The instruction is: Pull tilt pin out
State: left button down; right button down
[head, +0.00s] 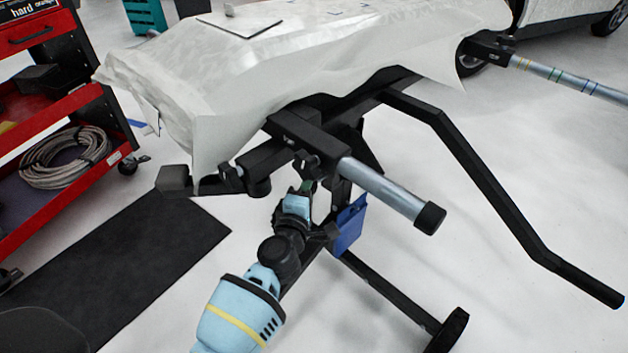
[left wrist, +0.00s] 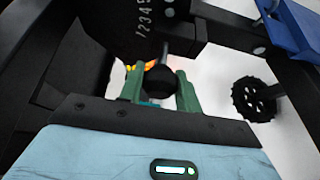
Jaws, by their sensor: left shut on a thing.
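The tilt pin's round black knob (left wrist: 157,86) shows in the middle of the left wrist view, under the stand's black frame. My left gripper (left wrist: 160,78) has its two green fingers on either side of the knob and is shut on it. In the head view, my left gripper (head: 304,187) reaches up from below to the underside of the stand (head: 315,138). The knob is hidden there by the gripper and the frame. How far the pin sits in its hole cannot be seen. My right gripper is not in view.
A panel draped in white film (head: 240,75) lies on top of the stand. A grey tube with a black cap (head: 385,190) and a long bent black bar (head: 490,195) stick out at the right. A blue plate (head: 350,225) hangs close beside my gripper. A red tool cart (head: 50,110) stands left.

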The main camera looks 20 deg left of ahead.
pick_arm(q)
jog(key=shift+s+a, duration=0.15)
jog(key=shift+s, duration=0.25)
jog(key=shift+f, duration=0.15)
jog(key=c, duration=1)
grip_release()
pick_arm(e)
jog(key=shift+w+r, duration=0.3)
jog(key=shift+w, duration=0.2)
pick_arm(q)
jog(key=shift+s, duration=0.1)
jog(key=s+p, duration=0.1)
jog(key=s, duration=0.6)
jog(key=shift+s+d+p, duration=0.3)
jog(key=shift+s+d, duration=0.05)
jog(key=shift+d, duration=0.1)
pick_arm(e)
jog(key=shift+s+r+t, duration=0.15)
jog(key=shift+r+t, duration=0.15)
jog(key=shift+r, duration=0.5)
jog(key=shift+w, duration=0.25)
